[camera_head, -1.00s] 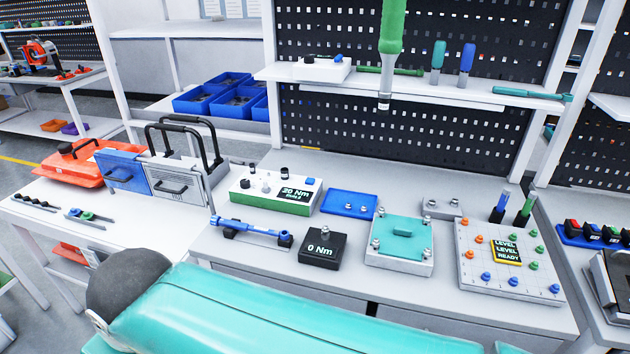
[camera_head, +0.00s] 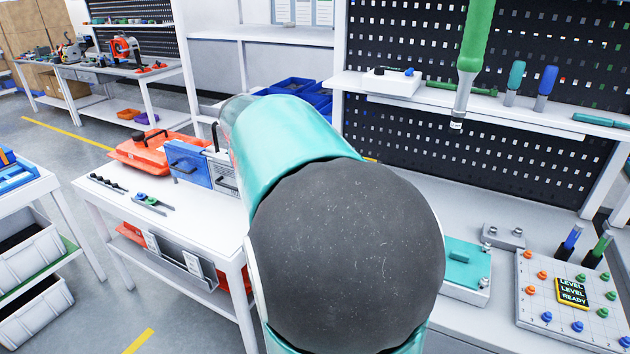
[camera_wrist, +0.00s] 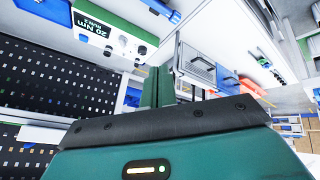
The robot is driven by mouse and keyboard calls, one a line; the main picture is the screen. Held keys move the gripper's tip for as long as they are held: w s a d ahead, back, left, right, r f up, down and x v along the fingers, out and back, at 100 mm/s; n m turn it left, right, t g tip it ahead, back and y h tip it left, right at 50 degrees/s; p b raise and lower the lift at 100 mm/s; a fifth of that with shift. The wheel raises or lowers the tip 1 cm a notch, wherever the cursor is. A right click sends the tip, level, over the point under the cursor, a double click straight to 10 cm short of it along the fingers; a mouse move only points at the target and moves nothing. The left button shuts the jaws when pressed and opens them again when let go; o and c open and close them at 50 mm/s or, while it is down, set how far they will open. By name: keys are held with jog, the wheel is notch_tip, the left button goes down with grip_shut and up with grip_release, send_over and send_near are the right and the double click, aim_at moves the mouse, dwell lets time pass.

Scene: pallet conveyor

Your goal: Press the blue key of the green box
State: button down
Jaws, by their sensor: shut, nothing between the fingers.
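The green box (camera_wrist: 118,38), green and white with a dark "20 Nm" display, shows upside down at the upper left of the wrist view. Its small blue key (camera_wrist: 83,38) is at the box's left end, beside the display. My gripper (camera_wrist: 159,72) is shut and empty, its green fingers in the middle of the wrist view. The fingers look apart from the box, which lies above and left of them in the picture; the distance is unclear. In the head view my arm hides the box and the gripper.
A blue-fronted drawer case (camera_head: 189,164) and an orange case (camera_head: 150,150) stand on the left bench. A teal-topped block (camera_head: 465,265) and a key panel (camera_head: 535,300) are at right. A green hanging tool (camera_head: 477,40) hangs above the bench. Open floor lies at left.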

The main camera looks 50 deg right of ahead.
jog(key=s+d+f+m+g+h, duration=0.1)
jog(key=s+d+f, duration=0.1)
jog(key=d, duration=0.9)
jog(key=s+d+f+m+g+h, duration=0.1)
jog(key=s+d+f+g, duration=0.1)
jog(key=d, duration=0.9)
jog(key=s+d+f+m+g+h, duration=0.1)
jog(key=s+d+f, duration=0.3)
jog(key=d, duration=0.8)
jog(key=shift+s+f+m+g, duration=0.25)
jog(key=shift+s+m+g, duration=0.25)
jog(key=shift+s, duration=0.1)
jog(key=shift+f, duration=4.45)
jog(key=shift+f, duration=0.4)
